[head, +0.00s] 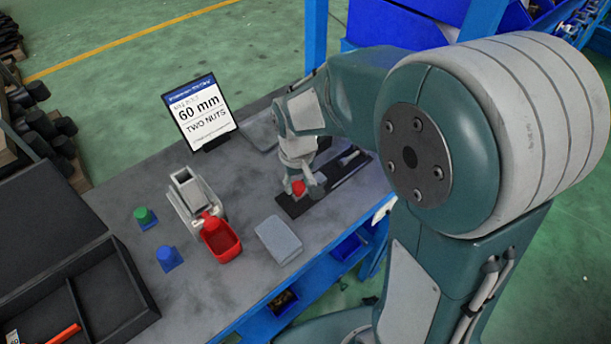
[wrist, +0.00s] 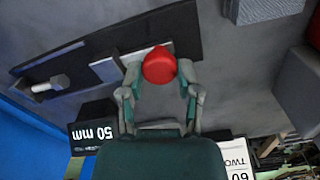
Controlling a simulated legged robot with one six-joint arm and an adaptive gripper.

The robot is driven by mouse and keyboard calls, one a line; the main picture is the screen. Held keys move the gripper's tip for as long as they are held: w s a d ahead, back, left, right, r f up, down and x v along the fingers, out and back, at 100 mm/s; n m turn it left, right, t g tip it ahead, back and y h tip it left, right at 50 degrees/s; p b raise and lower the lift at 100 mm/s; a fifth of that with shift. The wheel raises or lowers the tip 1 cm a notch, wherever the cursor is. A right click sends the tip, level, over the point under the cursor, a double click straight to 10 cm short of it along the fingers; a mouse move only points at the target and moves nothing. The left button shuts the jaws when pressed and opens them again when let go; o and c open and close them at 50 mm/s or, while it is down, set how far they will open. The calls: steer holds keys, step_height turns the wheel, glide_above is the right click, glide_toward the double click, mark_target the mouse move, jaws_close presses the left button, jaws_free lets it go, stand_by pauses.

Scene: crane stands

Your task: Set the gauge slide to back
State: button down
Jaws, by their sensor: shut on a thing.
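The gauge is a long black track (head: 290,207) near the right side of the grey bench; in the wrist view the track (wrist: 184,28) runs diagonally across the upper left. Its slide has a red knob (head: 298,187), which shows in the wrist view (wrist: 159,65) in front of a light grey plate (wrist: 106,69). My gripper (head: 304,188) is shut on the red knob, with one finger on each side of it in the wrist view (wrist: 160,85). The knob is toward the track's near end in the head view. The fingers partly hide the slide's base.
A red bin (head: 221,243), grey block (head: 278,240), grey stand (head: 190,190), green peg (head: 144,216) and blue peg (head: 168,258) stand left of the track.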

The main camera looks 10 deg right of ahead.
steer(key=shift+s+f, duration=0.1)
steer(key=shift+s, duration=0.05)
steer(key=shift+c, duration=2)
jaws_free()
steer(key=shift+a, duration=0.1)
steer(key=shift+o, duration=0.5)
steer(key=shift+a, duration=0.3)
steer(key=shift+d, duration=0.15)
steer(key=shift+r, duration=0.4)
step_height(320, 180, up, 11)
steer(key=shift+a, duration=0.2)
